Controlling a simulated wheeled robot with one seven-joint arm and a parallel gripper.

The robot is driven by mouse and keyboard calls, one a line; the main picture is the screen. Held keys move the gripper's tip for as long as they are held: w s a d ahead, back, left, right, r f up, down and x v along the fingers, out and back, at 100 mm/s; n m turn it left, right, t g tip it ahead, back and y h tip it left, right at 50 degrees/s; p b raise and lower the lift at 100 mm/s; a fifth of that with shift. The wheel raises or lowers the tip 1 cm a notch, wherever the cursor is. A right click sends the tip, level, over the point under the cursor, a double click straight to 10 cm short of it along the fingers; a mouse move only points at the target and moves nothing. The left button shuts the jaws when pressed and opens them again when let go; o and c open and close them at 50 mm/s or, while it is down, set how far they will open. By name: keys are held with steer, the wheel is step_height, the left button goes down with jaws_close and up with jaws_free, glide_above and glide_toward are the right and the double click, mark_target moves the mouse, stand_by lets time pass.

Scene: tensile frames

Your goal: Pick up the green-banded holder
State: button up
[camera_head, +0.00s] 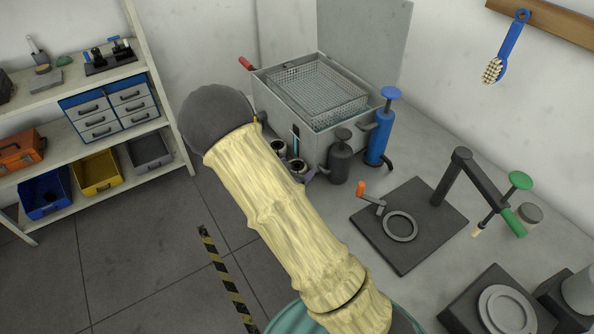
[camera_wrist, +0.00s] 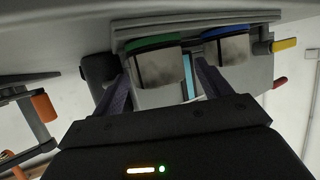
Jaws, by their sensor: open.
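The green-banded holder (camera_wrist: 155,65) is a pale grey cup with a green band, and it shows in the wrist view. It lies between the two dark fingers of my gripper (camera_wrist: 160,82), which is open. I cannot tell whether either finger touches it. A blue-banded holder (camera_wrist: 234,50) stands close on its right, just past the right finger. In the head view two small holders (camera_head: 278,147) (camera_head: 297,167) stand beside the grey bath, their band colours unclear. My arm hides most of my gripper there.
The grey bath (camera_head: 310,118) with a wire basket stands directly behind the holders. A dark pump bottle (camera_head: 340,162) and a blue pump (camera_head: 379,135) stand close to its right. A black plate with a ring and orange-knobbed crank (camera_head: 430,225) lies farther right. Shelves stand left.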

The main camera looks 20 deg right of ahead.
stand_by(0.3)
jaws_close()
steer(key=shift+r, duration=0.1)
step_height(320, 180, up, 28)
steer(key=p, duration=0.3)
stand_by(0.5)
stand_by(0.6)
